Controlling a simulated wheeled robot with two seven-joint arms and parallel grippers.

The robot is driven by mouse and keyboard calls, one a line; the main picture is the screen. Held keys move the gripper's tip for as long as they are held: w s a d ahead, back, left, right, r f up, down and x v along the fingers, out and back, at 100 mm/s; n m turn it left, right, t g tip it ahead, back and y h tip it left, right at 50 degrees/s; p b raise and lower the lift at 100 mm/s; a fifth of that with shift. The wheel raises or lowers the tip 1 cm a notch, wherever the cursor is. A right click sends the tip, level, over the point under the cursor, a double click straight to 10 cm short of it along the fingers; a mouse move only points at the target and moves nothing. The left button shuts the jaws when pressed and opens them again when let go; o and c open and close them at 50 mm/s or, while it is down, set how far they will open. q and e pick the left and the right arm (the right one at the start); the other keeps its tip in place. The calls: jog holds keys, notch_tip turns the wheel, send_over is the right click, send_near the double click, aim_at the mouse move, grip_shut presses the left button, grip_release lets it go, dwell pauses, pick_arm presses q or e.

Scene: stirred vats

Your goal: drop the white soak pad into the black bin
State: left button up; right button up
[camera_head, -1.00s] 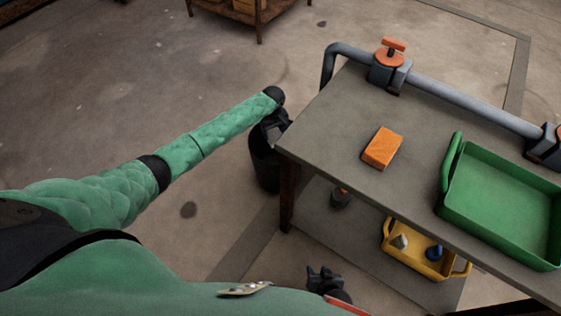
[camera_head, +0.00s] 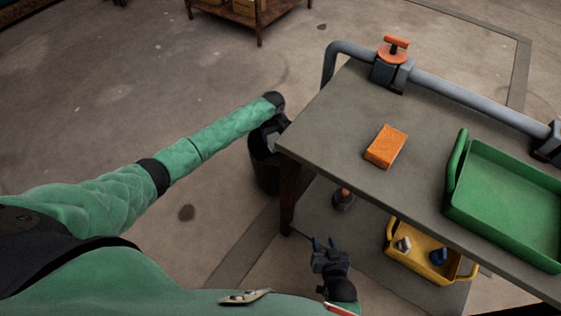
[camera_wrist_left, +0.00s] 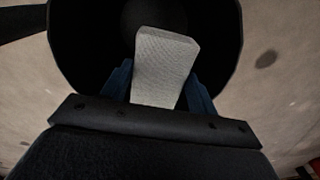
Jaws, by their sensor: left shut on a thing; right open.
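The white soak pad (camera_wrist_left: 164,62) is pale and textured in the left wrist view. My left gripper (camera_wrist_left: 158,88) is shut on it, with a blue finger on each side. The black bin (camera_wrist_left: 75,50) opens around and beyond the pad, which shows against its dark inside. In the head view the black bin (camera_head: 264,172) stands on the floor by the table's left corner. My left gripper (camera_head: 270,128) is over the bin there, and the pad is hidden. My right gripper (camera_head: 322,242) is open and empty, low in front of the table.
The grey table (camera_head: 340,115) bears an orange block (camera_head: 385,146), a green tray (camera_head: 510,205) and a pipe with valves (camera_head: 450,96). Floor left of the bin is clear.

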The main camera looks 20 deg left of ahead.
pick_arm(q)
jog(key=shift+f, duration=0.3)
pick_arm(e)
jog(key=shift+w+a+r+t, duration=0.1)
jog(key=shift+w+r+t, duration=0.25)
jog(key=shift+r, duration=0.25)
jog(key=shift+w+r+t, duration=0.25)
jog(key=shift+w+r, duration=0.2)
jog(key=shift+r, duration=0.1)
pick_arm(q)
jog(key=o, duration=1)
jog(key=shift+r, duration=0.5)
notch_tip(320, 180, up, 7)
jog(key=shift+f+p, duration=0.1)
jog(key=shift+p, duration=0.35)
pick_arm(e)
jog(key=s+d+f+g, duration=0.1)
jog(key=s+f+g, duration=0.4)
jog(key=s+f, duration=0.5)
notch_tip(320, 180, down, 3)
jog(key=shift+d+r+h, duration=0.15)
jog(key=shift+h, duration=0.15)
